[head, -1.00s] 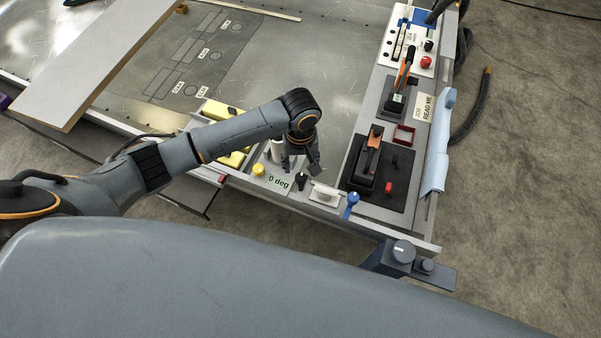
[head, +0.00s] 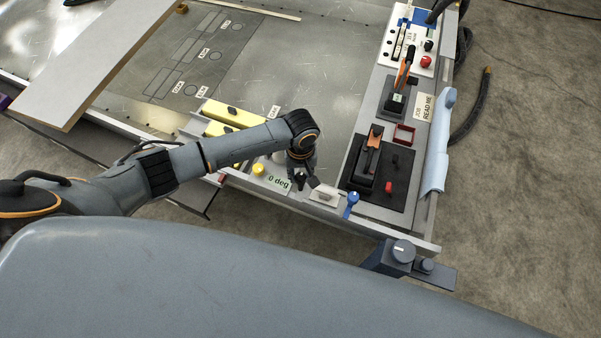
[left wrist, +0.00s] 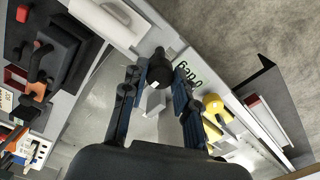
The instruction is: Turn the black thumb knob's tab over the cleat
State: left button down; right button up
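The black thumb knob (left wrist: 160,68) stands by the 0 deg label in the left wrist view, its round head between the two fingertips of my left gripper (left wrist: 155,78). The gripper is open, with gaps between the knob and the fingers. A small pale block (left wrist: 154,101) shows just below the knob; I cannot tell if it is the cleat. The tab's direction is not clear. In the head view my left gripper (head: 306,178) points down at the table's front edge and largely hides the knob. My right gripper is not in view.
A yellow knob (head: 258,169) stands left of the gripper. A pale plate (head: 324,194) and a blue knob (head: 351,201) stand right of it. A black base with an orange-handled lever (head: 373,150) is further right. Yellow blocks (head: 225,115) lie behind the arm.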

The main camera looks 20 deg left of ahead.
pick_arm(q)
jog(key=shift+m, duration=0.3)
jog(key=shift+r+m+p, duration=0.1)
jog(key=shift+m+p, duration=0.3)
jog(key=shift+p, duration=0.25)
jog(key=shift+m+p, duration=0.8)
jog(key=shift+m, duration=0.4)
jog(key=m+p, duration=0.2)
jog(key=m, duration=0.2)
jog(key=m+p, duration=0.1)
jog(key=m, duration=0.9)
jog(key=c, duration=1)
grip_release()
